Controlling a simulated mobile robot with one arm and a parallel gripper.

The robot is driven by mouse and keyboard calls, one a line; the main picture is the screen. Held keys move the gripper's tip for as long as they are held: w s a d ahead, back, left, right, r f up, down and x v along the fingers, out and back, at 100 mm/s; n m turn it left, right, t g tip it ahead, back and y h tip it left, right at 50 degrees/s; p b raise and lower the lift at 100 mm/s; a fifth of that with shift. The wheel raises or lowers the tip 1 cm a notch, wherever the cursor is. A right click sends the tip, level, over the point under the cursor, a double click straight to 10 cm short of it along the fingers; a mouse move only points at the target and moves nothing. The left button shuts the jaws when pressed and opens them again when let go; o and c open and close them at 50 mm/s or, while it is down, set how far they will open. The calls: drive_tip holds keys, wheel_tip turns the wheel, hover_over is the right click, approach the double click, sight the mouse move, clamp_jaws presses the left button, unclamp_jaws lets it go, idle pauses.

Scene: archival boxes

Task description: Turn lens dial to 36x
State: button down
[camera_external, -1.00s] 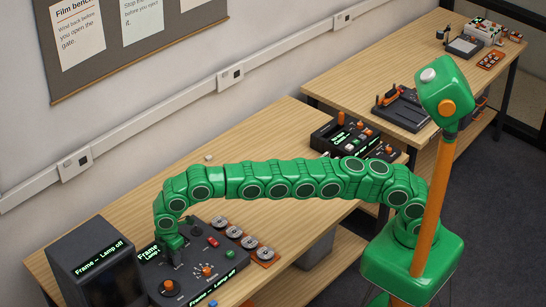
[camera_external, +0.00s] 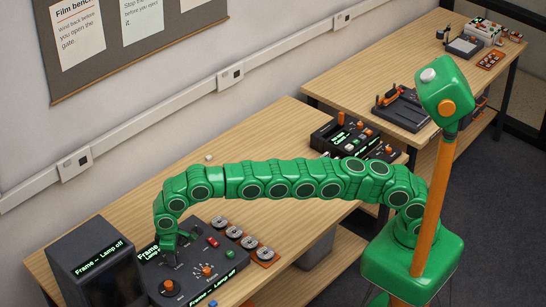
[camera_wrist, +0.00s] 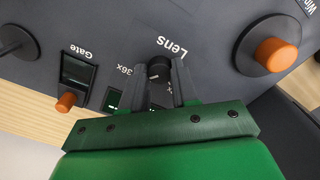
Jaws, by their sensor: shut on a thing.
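The lens dial (camera_wrist: 159,69) is a small dark knob with a pale mark, beside the word "Lens" on the dark control panel (camera_wrist: 205,40). A "36x" label shows at the left of the dial in the wrist view. My gripper (camera_wrist: 160,78) is shut on the dial, with one dark finger on each side of it. In the external view my gripper (camera_external: 172,256) reaches down to the panel's back left and hides the dial. I cannot tell exactly which label the dial points to.
An orange-handled Gate lever (camera_wrist: 66,102) and an orange-topped winding knob (camera_wrist: 275,54) flank the dial. A dark screen box (camera_external: 95,270) reading "Frame – Lamp off" stands left of the panel. Several round film reels (camera_external: 235,232) lie at right. The bench behind is mostly clear.

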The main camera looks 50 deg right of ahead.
drive_tip(key=shift+m, duration=1.3)
drive_tip(key=c, duration=0.8)
unclamp_jaws()
drive_tip(key=shift+c, duration=0.2)
drive_tip(key=shift+r, duration=0.15)
wheel_tip(320, 180, up, 6)
drive_tip(key=shift+a+r, duration=0.1)
drive_tip(key=shift+r, duration=0.65)
